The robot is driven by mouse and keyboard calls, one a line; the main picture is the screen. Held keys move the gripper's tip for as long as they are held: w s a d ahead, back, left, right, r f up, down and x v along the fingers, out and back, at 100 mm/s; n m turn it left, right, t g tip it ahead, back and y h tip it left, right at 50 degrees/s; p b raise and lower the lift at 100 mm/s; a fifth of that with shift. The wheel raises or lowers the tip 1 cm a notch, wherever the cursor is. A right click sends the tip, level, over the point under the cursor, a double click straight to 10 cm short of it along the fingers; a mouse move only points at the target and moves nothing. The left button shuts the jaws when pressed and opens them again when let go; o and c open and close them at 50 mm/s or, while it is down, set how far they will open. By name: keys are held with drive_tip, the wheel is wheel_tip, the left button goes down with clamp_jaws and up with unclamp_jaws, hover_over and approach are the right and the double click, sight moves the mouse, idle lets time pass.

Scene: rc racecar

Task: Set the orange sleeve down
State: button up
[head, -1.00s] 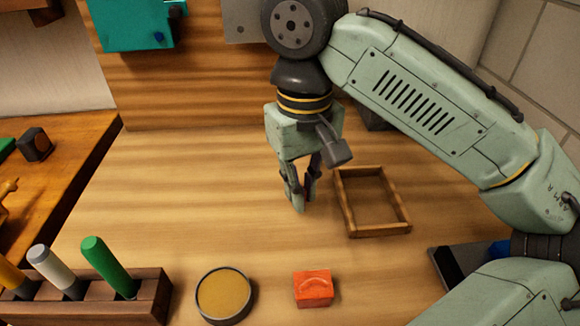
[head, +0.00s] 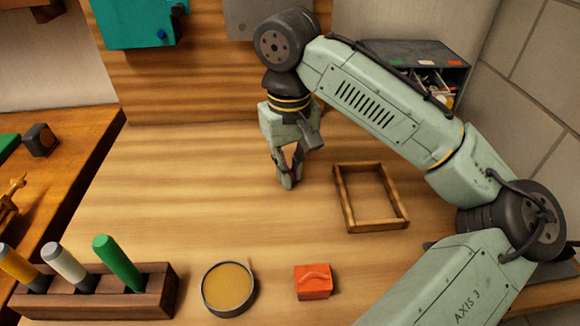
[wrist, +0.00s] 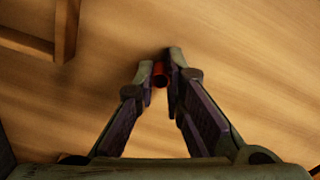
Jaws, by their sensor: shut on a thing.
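The orange sleeve (wrist: 159,79) is a small orange-red cylinder between my fingertips in the wrist view. My gripper (wrist: 161,68) is shut on it, with the fingers converging at the tips. In the head view my gripper (head: 288,184) points down over the bare table, left of the wooden frame. The sleeve cannot be made out there. Whether it touches the table or hangs just above it, I cannot tell.
An empty wooden frame (head: 343,199) lies right of my gripper. Nearer are an orange-red block (head: 313,284), a round dish (head: 228,289) and a rack (head: 155,288) of coloured cylinders. A grey cabinet (head: 425,55) stands behind. The table left of my gripper is clear.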

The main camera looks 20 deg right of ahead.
drive_tip(key=shift+f, duration=0.15)
drive_tip(key=o, duration=0.6)
